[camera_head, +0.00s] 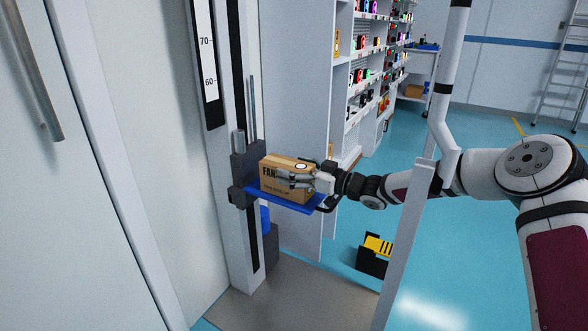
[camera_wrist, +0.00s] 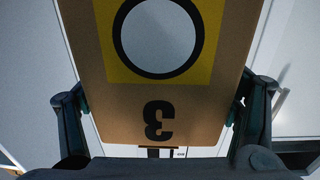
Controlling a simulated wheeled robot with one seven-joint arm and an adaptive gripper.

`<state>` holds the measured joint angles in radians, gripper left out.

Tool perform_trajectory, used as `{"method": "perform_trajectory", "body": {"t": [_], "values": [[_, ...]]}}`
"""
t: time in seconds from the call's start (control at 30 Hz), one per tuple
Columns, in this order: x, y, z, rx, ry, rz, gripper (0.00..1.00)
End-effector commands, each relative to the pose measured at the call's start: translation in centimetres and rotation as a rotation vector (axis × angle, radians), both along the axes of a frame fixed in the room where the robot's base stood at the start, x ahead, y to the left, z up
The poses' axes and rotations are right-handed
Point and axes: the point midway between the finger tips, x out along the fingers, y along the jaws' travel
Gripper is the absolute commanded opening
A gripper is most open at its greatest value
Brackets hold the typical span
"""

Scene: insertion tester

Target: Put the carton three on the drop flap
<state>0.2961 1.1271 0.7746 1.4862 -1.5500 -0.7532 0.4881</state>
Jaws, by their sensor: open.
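The carton three (camera_head: 272,175) is a brown box with "FAN" lettering on its side. It appears to rest upright on the blue drop flap (camera_head: 290,204), which sticks out from the dark carriage of the tall tester. In the wrist view the carton (camera_wrist: 160,85) fills the middle, showing a "3" and a white disc ringed in black on yellow. My gripper (camera_head: 297,180) is open around the carton, with one finger on either side. Whether the fingers touch it is hard to tell.
The tester's column (camera_head: 233,150) with a height scale (camera_head: 206,60) stands just left of the flap. A grey post (camera_head: 408,240) rises in front of my arm. Shelves (camera_head: 370,75) with small devices stand behind. A black bin (camera_head: 373,257) with yellow items sits on the floor.

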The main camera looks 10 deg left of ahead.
Motion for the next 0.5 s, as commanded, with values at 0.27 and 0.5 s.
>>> {"method": "perform_trajectory", "body": {"t": [0.27,0.5], "values": [[-0.2,-0.7,0.4,-0.001,0.001,-0.001,0.82],[-1.9,-4.9,0.6,-0.001,0.003,-0.002,0.82]]}}
